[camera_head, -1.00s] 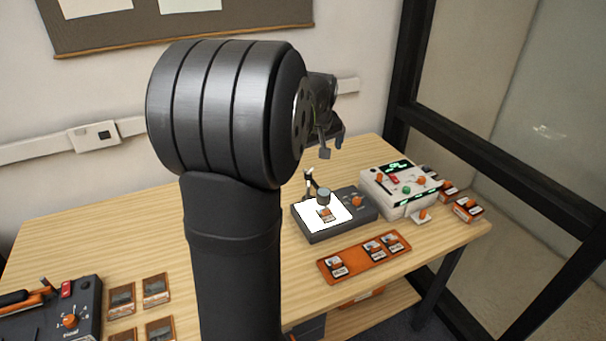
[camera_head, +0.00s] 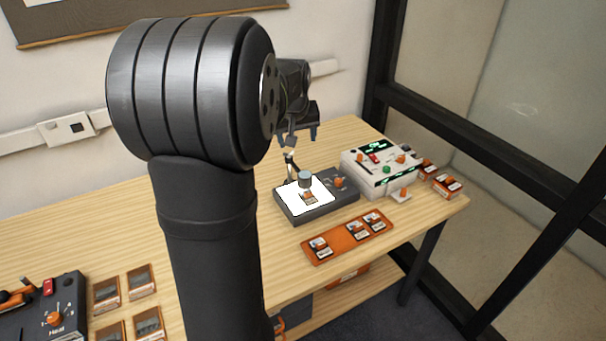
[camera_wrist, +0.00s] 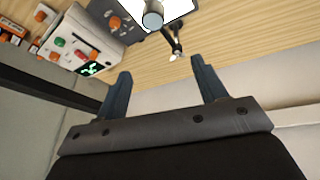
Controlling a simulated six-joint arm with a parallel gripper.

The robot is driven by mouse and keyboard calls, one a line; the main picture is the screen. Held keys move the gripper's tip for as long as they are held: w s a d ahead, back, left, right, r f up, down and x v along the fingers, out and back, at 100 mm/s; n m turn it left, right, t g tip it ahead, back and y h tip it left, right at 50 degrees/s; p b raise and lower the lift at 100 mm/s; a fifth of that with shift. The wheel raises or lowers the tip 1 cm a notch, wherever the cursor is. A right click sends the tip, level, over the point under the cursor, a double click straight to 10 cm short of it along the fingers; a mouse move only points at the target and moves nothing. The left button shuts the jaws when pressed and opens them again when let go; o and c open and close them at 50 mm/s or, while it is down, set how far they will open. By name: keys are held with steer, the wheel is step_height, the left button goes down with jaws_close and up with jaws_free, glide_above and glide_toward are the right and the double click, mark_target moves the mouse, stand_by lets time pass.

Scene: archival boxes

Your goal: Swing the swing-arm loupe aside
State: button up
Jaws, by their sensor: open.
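The swing-arm loupe (camera_head: 305,179) is a grey cylinder on a dark jointed post. It stands over the white lit plate of a dark light box (camera_head: 344,201), above a small orange-and-white piece (camera_head: 310,198). In the wrist view the loupe (camera_wrist: 153,18) is at the top centre, with its post running down to the right. My gripper (camera_wrist: 160,85) is open and empty, its two fingers spread apart below the loupe in that view. In the head view my gripper (camera_head: 300,137) hangs above and behind the light box, apart from the loupe.
A white device (camera_head: 378,172) with knobs and green displays stands right of the light box. An orange tray (camera_head: 334,242) with several small pieces lies in front. A dark control unit (camera_head: 40,315) and several framed slides sit at front left. A wall runs behind the table.

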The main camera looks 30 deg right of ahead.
mark_target(304, 175)
steer(key=w+d+f+m, duration=0.1)
steer(key=f, duration=0.5)
steer(key=w+d+f+m, duration=0.1)
steer(key=d+f+m, duration=0.1)
steer(key=f, duration=0.3)
steer(key=w+d+f+m, duration=0.1)
steer(key=f+m, duration=0.1)
steer(key=f, duration=0.4)
steer(key=shift+w+d+f+g, duration=0.2)
steer(key=shift+w+f+g, duration=0.05)
steer(key=shift+f+g, duration=0.05)
steer(key=c, duration=1.4)
steer(key=shift+m+h, duration=0.3)
